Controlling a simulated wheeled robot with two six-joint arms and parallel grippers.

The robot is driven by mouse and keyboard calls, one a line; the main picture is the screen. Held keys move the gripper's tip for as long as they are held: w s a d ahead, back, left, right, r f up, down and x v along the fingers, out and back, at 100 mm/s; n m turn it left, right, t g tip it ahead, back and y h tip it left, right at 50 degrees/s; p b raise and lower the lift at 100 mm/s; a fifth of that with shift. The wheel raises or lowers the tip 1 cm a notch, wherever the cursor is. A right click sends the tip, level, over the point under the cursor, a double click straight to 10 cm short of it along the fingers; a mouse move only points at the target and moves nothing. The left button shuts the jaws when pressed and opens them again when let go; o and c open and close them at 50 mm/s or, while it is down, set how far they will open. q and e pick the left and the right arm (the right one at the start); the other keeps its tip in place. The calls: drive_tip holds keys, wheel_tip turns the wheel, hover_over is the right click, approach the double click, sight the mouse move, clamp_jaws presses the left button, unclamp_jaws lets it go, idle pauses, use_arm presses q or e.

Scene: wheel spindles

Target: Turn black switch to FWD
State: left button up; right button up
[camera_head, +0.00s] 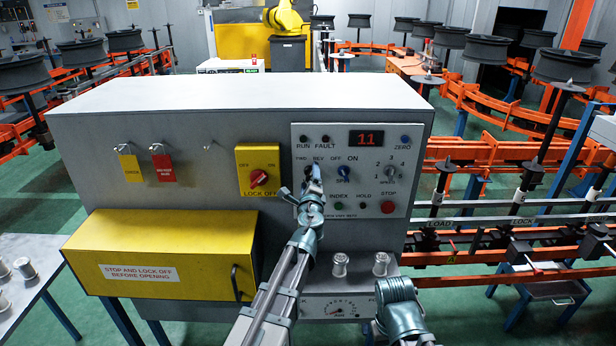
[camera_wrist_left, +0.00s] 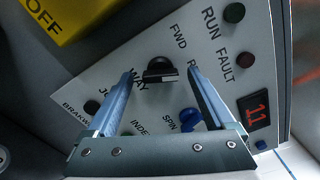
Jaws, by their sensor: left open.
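The black switch (camera_wrist_left: 160,69) is a round knob with a pale edge on the grey control panel (camera_head: 298,133), below the FWD and REV labels. Which label it points to cannot be told. In the head view my left gripper (camera_head: 301,179) reaches up to the panel and mostly hides the switch. In the left wrist view my left gripper (camera_wrist_left: 160,73) is open, with one finger on each side of the switch and clear gaps between.
A blue SPIN knob (camera_head: 343,173) and a red STOP button (camera_head: 387,207) lie right of the switch. A yellow LOCK OFF switch (camera_head: 258,171) is to the left. A yellow cover (camera_head: 165,253) juts out below. Silver cylinders (camera_head: 340,265) stand under the panel.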

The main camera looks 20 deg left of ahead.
use_arm(q)
drive_tip(key=shift+w+a, duration=0.1)
drive_tip(key=shift+w, duration=0.25)
